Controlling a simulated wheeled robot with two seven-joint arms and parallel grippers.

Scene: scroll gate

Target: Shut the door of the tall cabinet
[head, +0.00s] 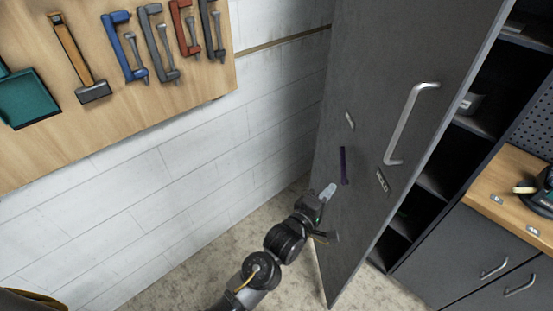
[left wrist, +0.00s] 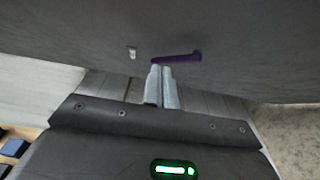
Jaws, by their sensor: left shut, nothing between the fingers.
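The tall cabinet's dark grey door (head: 375,120) stands open, and its outer face carries a silver bar handle (head: 408,122) near the right edge. Dark shelves of the tall cabinet (head: 432,184) show past that edge. My left gripper (head: 329,191) is shut and empty, close to the lower left of the door's face, beside a purple strip (head: 343,166). In the left wrist view, the closed fingers (left wrist: 162,84) point at the grey door surface (left wrist: 80,28), just by the purple strip (left wrist: 177,57). I cannot tell whether they touch it. My right gripper is not in view.
A wooden tool board (head: 150,100) hangs on the white block wall (head: 190,170) at left. A grey low cabinet (head: 470,255) with a wooden top (head: 520,170) stands at right. The floor (head: 290,285) below the door looks clear.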

